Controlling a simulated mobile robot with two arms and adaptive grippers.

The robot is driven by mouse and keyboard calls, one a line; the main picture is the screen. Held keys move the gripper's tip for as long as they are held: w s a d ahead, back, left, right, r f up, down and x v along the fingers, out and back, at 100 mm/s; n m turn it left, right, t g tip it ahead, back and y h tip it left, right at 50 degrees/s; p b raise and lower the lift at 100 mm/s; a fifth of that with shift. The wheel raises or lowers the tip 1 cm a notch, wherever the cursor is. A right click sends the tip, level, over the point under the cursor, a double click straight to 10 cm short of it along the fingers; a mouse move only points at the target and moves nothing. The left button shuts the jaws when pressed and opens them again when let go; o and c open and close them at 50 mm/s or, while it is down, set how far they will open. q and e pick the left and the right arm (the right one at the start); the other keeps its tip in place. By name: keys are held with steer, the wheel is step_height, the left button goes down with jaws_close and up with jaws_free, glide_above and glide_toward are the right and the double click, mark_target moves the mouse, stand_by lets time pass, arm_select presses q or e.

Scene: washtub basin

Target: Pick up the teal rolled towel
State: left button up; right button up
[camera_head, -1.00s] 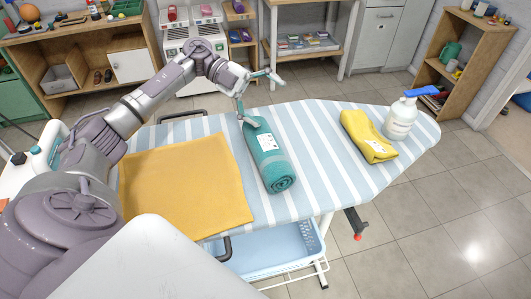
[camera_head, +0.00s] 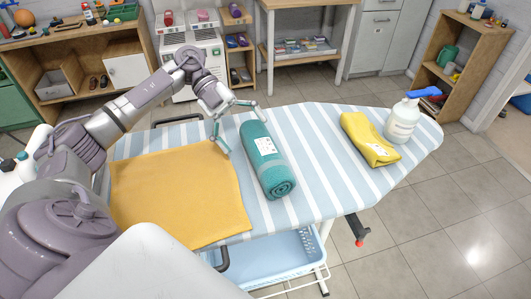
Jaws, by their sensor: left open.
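The teal rolled towel (camera_head: 277,180) lies on the striped ironing board (camera_head: 312,172), with a white label on its upper side and its spiral end toward me. My left gripper (camera_head: 242,127) is open and empty at the far left of the towel. One finger reaches over the board left of the roll, and the other points right near the roll's far end. I cannot tell whether either finger touches the towel. My right gripper is not in view.
A flat mustard cloth (camera_head: 180,193) lies left of the towel. A folded yellow cloth (camera_head: 369,139) and a pump bottle (camera_head: 402,121) with a blue top stand toward the board's right end. A light blue basket (camera_head: 272,257) sits below the board. Striped board surface is clear right of the towel.

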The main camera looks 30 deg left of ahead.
mark_target(254, 142)
arm_select(q)
steer(key=x, duration=0.4)
steer(key=shift+w+d+f+p, duration=0.2)
steer(key=shift+d+p, duration=0.1)
steer(key=shift+p, duration=0.1)
steer(key=shift+c, duration=0.2)
steer(key=c, duration=1.1)
steer(key=shift+r, duration=0.1)
steer(key=shift+c, duration=0.3)
steer(key=shift+r, duration=0.1)
